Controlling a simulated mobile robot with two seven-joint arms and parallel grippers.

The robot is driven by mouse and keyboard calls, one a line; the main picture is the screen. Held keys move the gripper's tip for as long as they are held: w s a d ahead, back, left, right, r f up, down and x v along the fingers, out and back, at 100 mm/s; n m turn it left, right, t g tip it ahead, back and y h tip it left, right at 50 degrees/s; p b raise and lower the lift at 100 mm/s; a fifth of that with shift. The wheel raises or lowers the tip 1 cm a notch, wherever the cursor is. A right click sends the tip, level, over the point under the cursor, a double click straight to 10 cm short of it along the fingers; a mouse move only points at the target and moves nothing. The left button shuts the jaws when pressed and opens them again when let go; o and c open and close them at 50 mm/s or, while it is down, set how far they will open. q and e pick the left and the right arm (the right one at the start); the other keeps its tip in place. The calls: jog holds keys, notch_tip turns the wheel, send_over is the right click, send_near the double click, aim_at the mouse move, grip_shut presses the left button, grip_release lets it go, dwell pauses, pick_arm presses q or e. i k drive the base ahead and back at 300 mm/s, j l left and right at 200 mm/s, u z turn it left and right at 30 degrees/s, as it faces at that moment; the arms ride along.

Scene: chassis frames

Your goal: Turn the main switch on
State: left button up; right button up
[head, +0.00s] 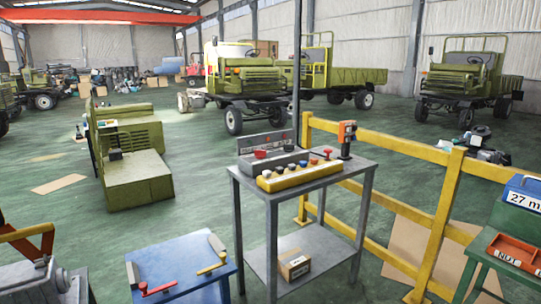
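A grey metal table (245,178) stands in the middle of the view. On it lies a yellow control box (290,180) with a row of several blue, yellow and red knobs on top. Behind it is a grey panel box (284,158) with a red knob (260,154) at its left and small marks on its upright back plate. I cannot tell which of these controls is the main switch or how it is set. An orange and black device (347,135) stands upright at the table's right corner. Neither of my grippers is in view.
A blue-topped table (180,262) with red- and yellow-handled tools is in front at left. A yellow railing (440,215) runs behind and right of the grey table. A cardboard box (294,265) sits on its lower shelf. A green bench with a red bin (515,255) is at right.

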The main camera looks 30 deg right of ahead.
aim_at(259, 154)
jog(key=i+l, duration=0.25)
jog(key=l, duration=0.15)
jog(key=i+l, duration=0.3)
jog(key=l, duration=0.15)
jog(key=i+l, duration=0.25)
jog(key=l, duration=0.15)
